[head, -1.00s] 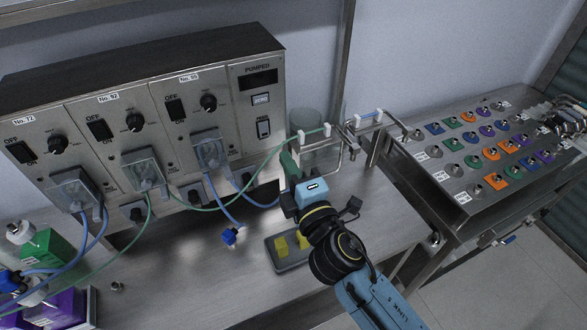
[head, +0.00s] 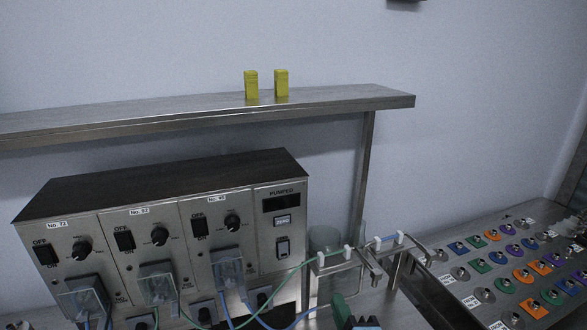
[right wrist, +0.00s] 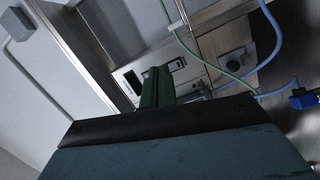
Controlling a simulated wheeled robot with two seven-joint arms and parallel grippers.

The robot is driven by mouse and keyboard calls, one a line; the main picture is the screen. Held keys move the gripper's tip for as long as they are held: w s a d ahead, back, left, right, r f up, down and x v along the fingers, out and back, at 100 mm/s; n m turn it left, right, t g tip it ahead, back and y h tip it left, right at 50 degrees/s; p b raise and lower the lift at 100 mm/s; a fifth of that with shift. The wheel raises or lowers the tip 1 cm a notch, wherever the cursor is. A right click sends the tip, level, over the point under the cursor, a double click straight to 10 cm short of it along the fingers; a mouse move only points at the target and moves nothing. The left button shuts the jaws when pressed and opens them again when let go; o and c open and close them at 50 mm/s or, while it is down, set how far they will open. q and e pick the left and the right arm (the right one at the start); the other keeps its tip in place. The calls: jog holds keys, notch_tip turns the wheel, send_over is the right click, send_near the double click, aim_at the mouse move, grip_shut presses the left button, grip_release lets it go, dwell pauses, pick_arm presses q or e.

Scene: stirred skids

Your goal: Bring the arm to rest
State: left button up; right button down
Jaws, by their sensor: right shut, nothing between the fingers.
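My right gripper (head: 342,308) shows at the bottom edge of the head view, its green fingers pointing up in front of the tube holder. In the right wrist view its green fingers (right wrist: 157,88) are together with nothing between them. They appear clear of the panel behind them. Most of the right arm is below the head view's edge. My left gripper is not in view.
The pump cabinet (head: 165,185) with tubes stands left of the gripper. A shelf (head: 180,112) carries two yellow blocks (head: 251,84). A connector console (head: 455,292) is right.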

jog(key=s+d+f+m+g+h, duration=0.4)
jog(key=s+d+f+m, duration=0.15)
jog(key=d+m, duration=0.2)
jog(key=s+d+f+m+g+y, duration=0.1)
jog(key=s+d+f+m+g, duration=0.15)
jog(key=s, duration=0.35)
jog(key=s+d+f+m+g, duration=0.1)
jog(key=s+f+m+g, duration=0.1)
jog(key=s+m+g, duration=0.3)
jog(key=s+d+f+g+y, duration=0.1)
jog(key=s+d+f+g, duration=0.15)
jog(key=s, duration=0.45)
notch_tip(320, 180, down, 31)
jog(key=g+b, duration=0.1)
jog(key=b, duration=0.5)
jog(key=s+d+f+g+b, duration=0.1)
jog(key=s+f+b, duration=0.4)
jog(key=s+f, duration=1.2)
notch_tip(320, 180, down, 4)
jog(key=shift+d+r+n+g+b, duration=0.1)
jog(key=shift+d+n+g+b, duration=0.25)
jog(key=shift+d, duration=0.45)
jog(key=shift+s, duration=0.1)
